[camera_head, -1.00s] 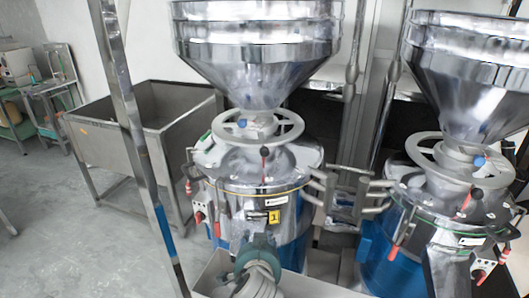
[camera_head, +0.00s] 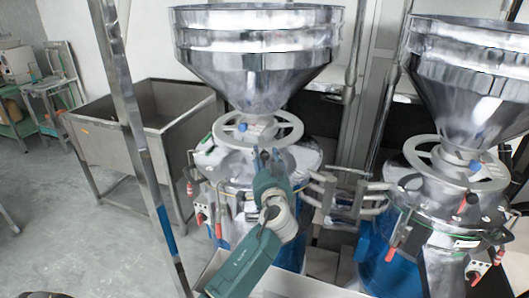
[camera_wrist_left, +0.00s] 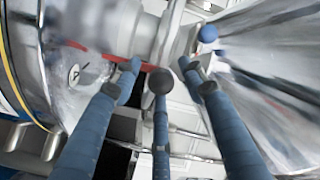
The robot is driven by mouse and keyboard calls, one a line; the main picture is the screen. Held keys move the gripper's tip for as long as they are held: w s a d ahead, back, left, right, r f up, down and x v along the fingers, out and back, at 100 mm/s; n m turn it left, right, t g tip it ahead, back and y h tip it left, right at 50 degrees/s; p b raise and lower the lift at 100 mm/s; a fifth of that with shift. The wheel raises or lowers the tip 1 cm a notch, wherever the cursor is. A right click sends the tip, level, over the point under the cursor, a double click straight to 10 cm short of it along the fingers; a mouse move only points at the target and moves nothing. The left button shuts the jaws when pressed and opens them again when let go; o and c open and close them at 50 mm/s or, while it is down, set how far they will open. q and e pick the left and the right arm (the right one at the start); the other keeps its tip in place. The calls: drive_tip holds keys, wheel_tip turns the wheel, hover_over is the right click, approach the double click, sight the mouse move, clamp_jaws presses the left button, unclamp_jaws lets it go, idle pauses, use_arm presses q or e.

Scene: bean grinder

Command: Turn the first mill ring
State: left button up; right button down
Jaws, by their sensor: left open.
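The first mill ring (camera_head: 217,132) is a pale, spoked handwheel around the neck below the left steel hopper. My left gripper (camera_head: 266,158) is at the front of this ring, just below its front rim. I cannot tell whether any finger touches the ring or the knob. The gripper and arm hide part of the first mill's front (camera_head: 225,170). My right gripper is not in view.
A second mill with its own ring (camera_head: 413,150) and hopper (camera_head: 475,75) stands at the right. Metal brackets (camera_head: 345,195) fill the gap between the mills. A slanted steel post (camera_head: 128,120) and an open steel bin (camera_head: 95,135) are on the left.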

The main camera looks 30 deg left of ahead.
use_arm(q)
drive_tip(key=shift+w+a, duration=0.4)
clamp_jaws()
drive_tip(key=shift+w+d+f+b, duration=0.25)
drive_tip(key=shift+d+f+b, duration=0.1)
drive_tip(key=shift+b, duration=0.8)
drive_tip(key=shift+w+d+r+n+g+y+b, duration=0.1)
drive_tip(key=shift+n+g+y+b, duration=0.2)
drive_tip(key=shift+d+r, duration=0.1)
unclamp_jaws()
drive_tip(key=shift+w+r, duration=0.1)
